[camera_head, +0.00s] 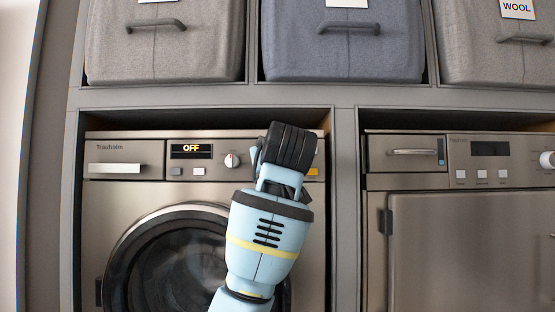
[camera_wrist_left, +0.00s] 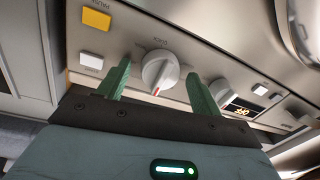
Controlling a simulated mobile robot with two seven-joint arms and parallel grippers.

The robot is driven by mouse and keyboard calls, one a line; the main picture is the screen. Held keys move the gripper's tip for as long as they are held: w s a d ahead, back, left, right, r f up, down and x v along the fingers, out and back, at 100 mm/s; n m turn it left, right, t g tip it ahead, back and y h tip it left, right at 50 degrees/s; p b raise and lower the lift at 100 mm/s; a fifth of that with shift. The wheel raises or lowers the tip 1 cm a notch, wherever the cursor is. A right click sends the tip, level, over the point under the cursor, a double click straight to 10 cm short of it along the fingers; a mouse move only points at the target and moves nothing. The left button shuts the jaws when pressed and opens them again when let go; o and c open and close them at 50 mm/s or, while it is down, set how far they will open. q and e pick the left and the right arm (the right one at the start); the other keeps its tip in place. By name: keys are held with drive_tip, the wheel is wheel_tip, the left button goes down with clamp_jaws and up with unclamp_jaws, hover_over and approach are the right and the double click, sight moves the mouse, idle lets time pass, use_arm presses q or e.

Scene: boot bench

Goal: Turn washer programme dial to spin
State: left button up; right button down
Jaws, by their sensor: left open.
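The washer (camera_head: 125,200) stands at the left in the head view, with its display (camera_head: 191,151) reading OFF. One round dial (camera_head: 232,160) with a red mark shows right of the display. It is also in the left wrist view (camera_wrist_left: 222,92). A second, larger-looking dial (camera_wrist_left: 160,72) with a red mark lies between my left gripper's two green fingers. In the head view my arm hides this dial. My left gripper (camera_wrist_left: 157,78) is open, its fingers apart on either side of the dial; contact cannot be told. My right gripper is not in view.
An orange button (camera_wrist_left: 97,18) and a white button (camera_wrist_left: 91,61) sit beside the dial. The washer's round door (camera_head: 180,260) is below the panel. Another appliance (camera_head: 455,240) stands at the right. Fabric bins (camera_head: 165,50) fill the shelf above.

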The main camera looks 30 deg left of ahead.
use_arm(q)
drive_tip(key=c, duration=1)
drive_tip(key=shift+n, duration=0.3)
drive_tip(key=shift+a+n+h, duration=0.1)
drive_tip(key=shift+n+h, duration=0.3)
drive_tip(key=shift+n, duration=3.2)
drive_tip(key=shift+n+h, duration=0.4)
drive_tip(key=shift+n, duration=3.2)
